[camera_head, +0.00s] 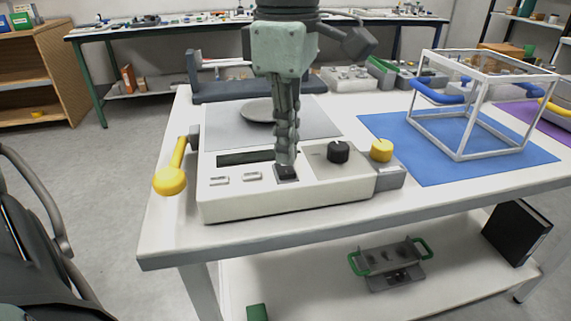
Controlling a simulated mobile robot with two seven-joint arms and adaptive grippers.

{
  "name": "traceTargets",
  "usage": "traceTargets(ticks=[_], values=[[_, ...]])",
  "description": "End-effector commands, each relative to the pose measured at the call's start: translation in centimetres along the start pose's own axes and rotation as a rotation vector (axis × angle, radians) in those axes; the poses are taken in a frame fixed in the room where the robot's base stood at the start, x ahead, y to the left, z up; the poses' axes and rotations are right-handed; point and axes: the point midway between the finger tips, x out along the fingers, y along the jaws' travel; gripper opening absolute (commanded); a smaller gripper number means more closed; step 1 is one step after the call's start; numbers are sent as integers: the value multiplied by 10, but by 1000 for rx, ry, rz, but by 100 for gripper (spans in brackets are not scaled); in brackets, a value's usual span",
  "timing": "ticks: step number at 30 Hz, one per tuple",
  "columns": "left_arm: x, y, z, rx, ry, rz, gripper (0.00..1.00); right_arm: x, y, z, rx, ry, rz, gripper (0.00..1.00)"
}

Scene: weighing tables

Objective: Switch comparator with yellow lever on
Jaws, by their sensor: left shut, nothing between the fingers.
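The comparator (240,205) is a white box near the front edge of the table, with a dark display and small buttons on its front panel. Its yellow lever (170,181) sticks out on its left side, ending in a round knob low at the front. My left gripper (285,162) points straight down over the panel, shut and empty. Its fingertips are at or just above a small dark switch (288,178); I cannot tell whether they touch. The fingers partly hide this switch, and its position is unclear. My right gripper is not in view.
A black knob (338,152) and a yellow knob (381,150) stand right of the fingers. A round plate (258,110) lies behind the panel. A white open frame (459,147) stands on a blue mat (400,150). A lower shelf (300,285) holds a green-handled device (388,262).

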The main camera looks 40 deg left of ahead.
Motion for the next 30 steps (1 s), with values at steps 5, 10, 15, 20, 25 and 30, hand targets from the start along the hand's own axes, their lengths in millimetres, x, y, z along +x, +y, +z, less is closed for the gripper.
traceTargets(ticks=[5, 10, 15, 20, 25, 30], values=[[2, 0, 0, 0, 0, 0, 0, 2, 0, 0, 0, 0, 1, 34], [5, 0, 0, 0, 0, 0, 0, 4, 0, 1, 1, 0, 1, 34], [8, 0, 0, 0, 0, 0, 0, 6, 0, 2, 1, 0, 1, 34], [10, 0, 0, 0, 0, 0, 0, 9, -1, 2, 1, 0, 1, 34], [13, 0, 0, 0, 0, 0, 0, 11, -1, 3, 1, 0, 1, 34], [15, 0, 0, 0, 0, 0, 0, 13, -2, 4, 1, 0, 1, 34]])
